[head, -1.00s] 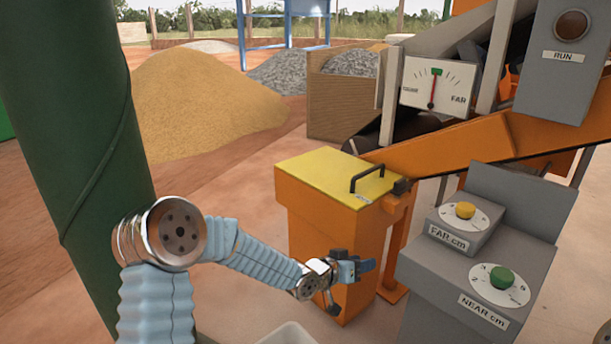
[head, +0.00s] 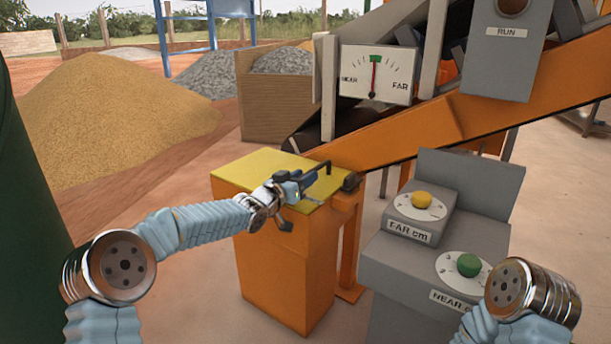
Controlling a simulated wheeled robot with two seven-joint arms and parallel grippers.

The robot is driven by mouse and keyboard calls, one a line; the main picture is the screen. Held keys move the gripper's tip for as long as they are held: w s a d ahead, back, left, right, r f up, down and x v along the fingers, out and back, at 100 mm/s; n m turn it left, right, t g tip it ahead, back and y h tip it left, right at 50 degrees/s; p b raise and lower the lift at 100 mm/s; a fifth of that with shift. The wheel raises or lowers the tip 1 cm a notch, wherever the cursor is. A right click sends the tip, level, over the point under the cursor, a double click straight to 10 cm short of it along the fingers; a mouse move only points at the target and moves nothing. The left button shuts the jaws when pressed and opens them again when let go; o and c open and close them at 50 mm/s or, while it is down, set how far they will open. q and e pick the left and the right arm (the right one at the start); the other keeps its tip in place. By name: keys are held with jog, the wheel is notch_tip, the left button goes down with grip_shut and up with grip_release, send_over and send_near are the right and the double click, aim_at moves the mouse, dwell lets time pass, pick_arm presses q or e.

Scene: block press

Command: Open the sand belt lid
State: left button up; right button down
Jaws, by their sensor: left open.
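The yellow lid (head: 248,168) lies flat and closed on top of the orange box (head: 280,270). Its black handle (head: 324,166) is at the right part of the lid and is partly hidden by my left gripper. My left gripper (head: 304,184) is open, over the lid's front right part, with its fingers at or very close to the handle. I cannot tell whether they touch it or stand around it. My right arm shows at the lower right, but its gripper is out of view.
The orange conveyor (head: 440,125) slopes up to the right behind the box. A grey control stand (head: 400,270) with a yellow knob (head: 421,199) and a green knob (head: 468,264) stands to the right. A near/far gauge (head: 376,74) is above. Open ground lies left of the box.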

pick_arm(q)
jog(key=shift+x, duration=0.8)
jog(key=shift+d, duration=0.1)
grip_shut()
